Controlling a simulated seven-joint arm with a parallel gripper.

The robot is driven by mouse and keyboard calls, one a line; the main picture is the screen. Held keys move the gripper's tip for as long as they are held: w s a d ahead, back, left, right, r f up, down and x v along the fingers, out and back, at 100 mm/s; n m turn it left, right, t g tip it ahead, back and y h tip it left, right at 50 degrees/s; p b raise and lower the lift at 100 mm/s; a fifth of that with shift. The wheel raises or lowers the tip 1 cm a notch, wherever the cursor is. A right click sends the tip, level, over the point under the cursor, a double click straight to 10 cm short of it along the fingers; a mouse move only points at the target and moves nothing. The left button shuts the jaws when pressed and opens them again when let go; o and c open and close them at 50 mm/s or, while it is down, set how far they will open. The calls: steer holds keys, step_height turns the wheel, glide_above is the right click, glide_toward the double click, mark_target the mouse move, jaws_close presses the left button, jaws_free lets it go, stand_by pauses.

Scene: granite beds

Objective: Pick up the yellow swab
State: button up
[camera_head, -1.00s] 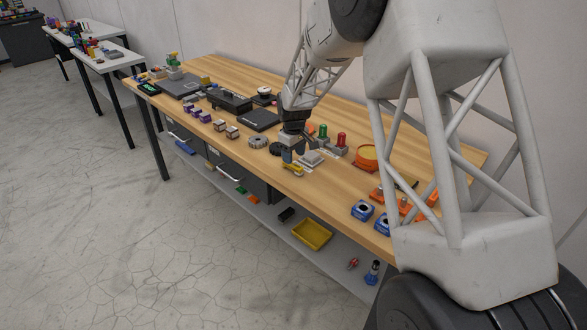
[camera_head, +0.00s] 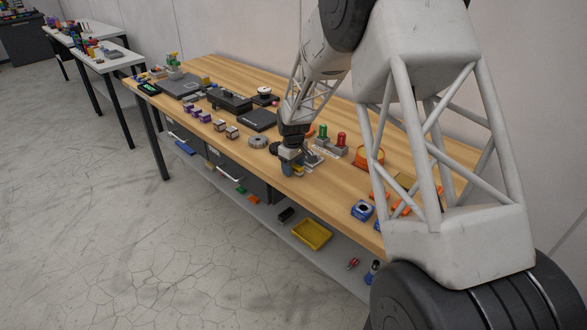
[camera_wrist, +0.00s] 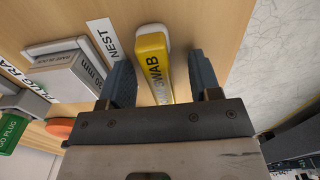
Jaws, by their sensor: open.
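The yellow swab (camera_wrist: 153,62) lies on the wooden bench near its front edge, with dark "SWAB" lettering and a whitish tip at its far end. In the wrist view it sits between the two blue fingers of my gripper (camera_wrist: 161,80), which is open; there is a gap on both sides of the swab, wider on the right. The near end of the swab is hidden behind the gripper body. In the head view my gripper (camera_head: 288,168) is low over the front edge, and only a bit of the yellow swab (camera_head: 298,169) shows beside the fingers.
A green plug (camera_wrist: 10,133) is at lower left. The bench edge drops to the floor on the right. A yellow bin (camera_head: 312,234) stands on the shelf below.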

steer(key=shift+c, duration=0.3)
steer(key=c, duration=0.9)
steer(key=shift+c, duration=0.2)
steer(key=shift+r, duration=0.8)
step_height(320, 180, up, 2)
steer(key=shift+r, duration=0.1)
steer(key=s+d+r, duration=0.1)
steer(key=s+d, duration=0.2)
steer(key=s, duration=1.2)
steer(key=shift+s, duration=0.35)
steer(key=shift+r, duration=0.1)
